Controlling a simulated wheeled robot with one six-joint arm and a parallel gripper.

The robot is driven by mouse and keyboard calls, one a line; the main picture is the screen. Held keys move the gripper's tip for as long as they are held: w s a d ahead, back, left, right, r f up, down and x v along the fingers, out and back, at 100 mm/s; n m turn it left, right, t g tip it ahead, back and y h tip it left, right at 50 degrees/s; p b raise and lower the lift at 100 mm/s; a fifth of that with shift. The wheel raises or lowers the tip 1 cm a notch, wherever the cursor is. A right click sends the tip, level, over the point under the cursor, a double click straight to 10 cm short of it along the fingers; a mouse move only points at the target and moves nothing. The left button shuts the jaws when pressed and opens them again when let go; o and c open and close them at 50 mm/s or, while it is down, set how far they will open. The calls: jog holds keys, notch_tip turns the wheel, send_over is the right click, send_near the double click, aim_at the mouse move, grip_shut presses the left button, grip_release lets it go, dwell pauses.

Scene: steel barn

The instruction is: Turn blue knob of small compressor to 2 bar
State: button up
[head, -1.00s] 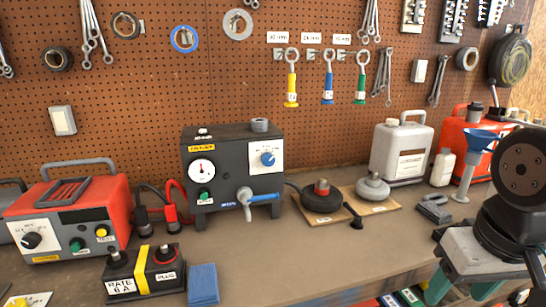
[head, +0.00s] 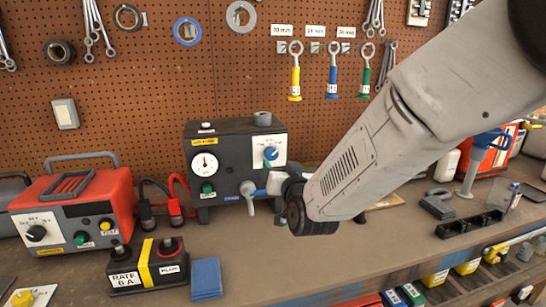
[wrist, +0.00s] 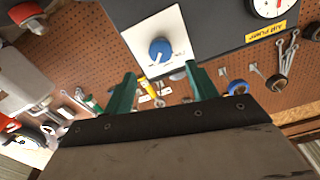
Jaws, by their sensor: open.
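The small compressor is a dark box (head: 231,137) on the bench in the head view. Its white panel carries the blue knob (head: 271,153), and a round white gauge (head: 204,164) sits on its left; I cannot read the needle's value. In the wrist view the blue knob (wrist: 161,49) appears on the white panel, just beyond my gripper (wrist: 161,82). The two green fingers are spread wide, with nothing between them, and the knob lies roughly in line with their gap.
A red charger (head: 75,210) and a black battery box (head: 147,265) stand at the left. Tools hang on the pegboard (head: 225,75) behind. The bench front is clear in the middle.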

aim_at(272, 155)
jog(key=x, duration=0.7)
jog(key=shift+w+a, duration=0.1)
jog(key=shift+w, duration=0.15)
jog(key=c, duration=1)
